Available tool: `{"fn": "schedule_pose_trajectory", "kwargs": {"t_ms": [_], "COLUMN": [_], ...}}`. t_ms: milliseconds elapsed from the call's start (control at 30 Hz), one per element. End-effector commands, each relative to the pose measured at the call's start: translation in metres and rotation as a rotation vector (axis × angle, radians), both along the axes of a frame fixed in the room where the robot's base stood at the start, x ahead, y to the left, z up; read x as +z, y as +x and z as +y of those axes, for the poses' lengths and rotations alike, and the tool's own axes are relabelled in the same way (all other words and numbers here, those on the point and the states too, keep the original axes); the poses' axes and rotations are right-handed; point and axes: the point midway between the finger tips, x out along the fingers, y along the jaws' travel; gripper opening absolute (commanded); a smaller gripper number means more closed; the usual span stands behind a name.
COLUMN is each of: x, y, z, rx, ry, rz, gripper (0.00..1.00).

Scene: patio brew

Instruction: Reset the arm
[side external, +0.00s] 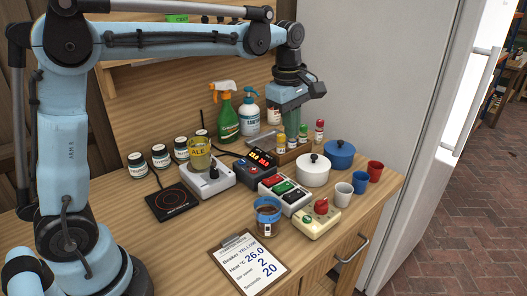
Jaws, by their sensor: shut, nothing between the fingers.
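My gripper (291,130) hangs from my blue arm at the back of the wooden counter, pointing down. It is shut and empty. Its fingers are above or just behind the small wooden rack of little bottles; the exact gap is hidden. A yellow beaker (199,154) marked "ALE" stands on a white stirrer device (208,178). A blue-rimmed beaker (267,215) with brown contents stands near the front.
A black hot plate (174,202), a lit red display box (261,161), a button panel (286,194) and a red-knob box (317,217) crowd the counter. Spray bottles (225,116), pots (313,171) and cups (359,182) stand around. A fridge (390,80) borders the right.

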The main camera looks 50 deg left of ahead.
Motion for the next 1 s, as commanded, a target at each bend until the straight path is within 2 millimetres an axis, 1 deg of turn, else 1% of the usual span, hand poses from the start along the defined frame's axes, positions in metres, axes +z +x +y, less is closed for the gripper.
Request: {"fn": "schedule_pose_trajectory", "kwargs": {"t_ms": [400,533,667,767,867,1000], "x": [0.002,0.005,0.009,0.009,0.006,-0.003], "y": [0.000,-0.009,-0.029,-0.050,-0.071,-0.100], "z": [0.000,0.000,0.000,0.000,0.001,0.001], "rx": [-0.004,-0.070,-0.249,-0.429,-0.611,-0.860], "ry": [0.000,0.010,0.040,0.083,0.138,0.232], "rz": [-0.001,-0.023,-0.081,-0.139,-0.195,-0.266], "gripper": [0.00,0.00,0.00,0.00,0.00,0.00]}}
